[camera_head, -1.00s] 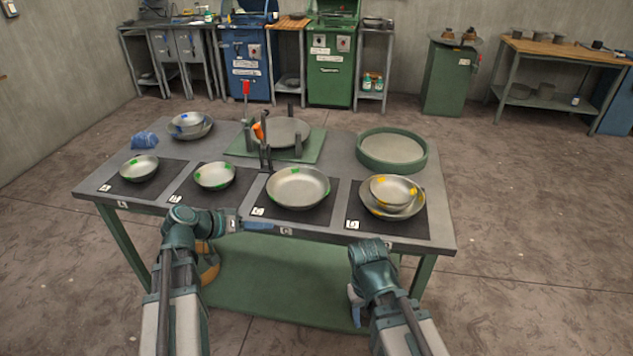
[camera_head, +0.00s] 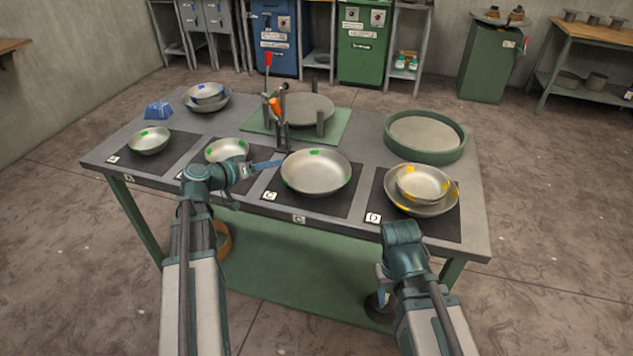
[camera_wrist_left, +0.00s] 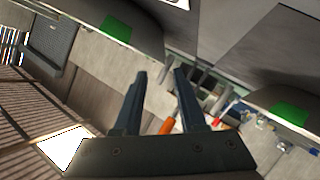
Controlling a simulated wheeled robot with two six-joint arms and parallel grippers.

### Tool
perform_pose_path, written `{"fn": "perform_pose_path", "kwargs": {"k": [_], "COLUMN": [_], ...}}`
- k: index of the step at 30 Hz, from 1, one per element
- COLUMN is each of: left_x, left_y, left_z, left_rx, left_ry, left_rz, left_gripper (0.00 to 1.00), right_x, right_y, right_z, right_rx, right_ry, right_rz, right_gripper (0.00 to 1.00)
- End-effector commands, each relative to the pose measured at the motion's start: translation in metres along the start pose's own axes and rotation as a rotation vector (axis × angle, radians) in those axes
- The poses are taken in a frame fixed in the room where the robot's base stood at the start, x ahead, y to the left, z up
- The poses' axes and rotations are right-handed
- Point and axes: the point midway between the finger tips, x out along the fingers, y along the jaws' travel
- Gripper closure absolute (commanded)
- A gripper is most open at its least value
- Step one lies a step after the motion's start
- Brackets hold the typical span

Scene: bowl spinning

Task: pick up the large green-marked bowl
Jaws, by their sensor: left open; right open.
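The large green-marked bowl (camera_head: 316,172) sits upright on the black mat marked C, near the table's front edge. A smaller green-marked bowl (camera_head: 228,150) is on the mat to its left, partly behind my left arm. Another small green-marked bowl (camera_head: 149,140) is on the far left mat. My left gripper (camera_head: 268,165) is open and empty, just left of the large bowl's rim. In the left wrist view its two fingers (camera_wrist_left: 155,100) are apart, with green-marked metal surfaces on either side; I cannot tell which bowl is which there. My right gripper (camera_head: 380,278) is open, low before the table.
Yellow-marked stacked bowls (camera_head: 420,190) sit on mat D. Behind the large bowl stands a fixture with a round plate (camera_head: 303,109) and upright orange- and red-handled clamps. A green-rimmed round tray (camera_head: 425,155) is at the back right. Blue-marked bowls (camera_head: 206,105) are back left.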

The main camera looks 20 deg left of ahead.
Motion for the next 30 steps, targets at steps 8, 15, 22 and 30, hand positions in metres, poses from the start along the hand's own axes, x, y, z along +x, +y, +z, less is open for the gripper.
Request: {"fn": "perform_pose_path", "kwargs": {"k": [8, 15, 22, 30], "left_x": [0.031, 0.034, 0.060, 0.084], "left_y": [0.000, 0.000, -0.005, -0.004], "left_z": [0.000, 0.000, -0.001, -0.002], "left_rx": [-0.001, -0.001, 0.000, -0.001], "left_ry": [-0.001, 0.000, -0.002, -0.001], "left_rz": [0.001, 0.000, 0.002, 0.000], "left_gripper": [0.59, 0.59, 0.59, 0.59], "right_x": [0.010, 0.011, 0.021, 0.028], "right_y": [-0.001, -0.001, -0.002, -0.003], "right_z": [-0.001, -0.001, -0.001, -0.002], "right_rx": [0.000, 0.000, 0.000, 0.000], "right_ry": [0.000, 0.000, 0.000, 0.000], "right_rz": [0.000, 0.000, 0.000, 0.000], "right_gripper": [0.50, 0.50, 0.50, 0.50]}}
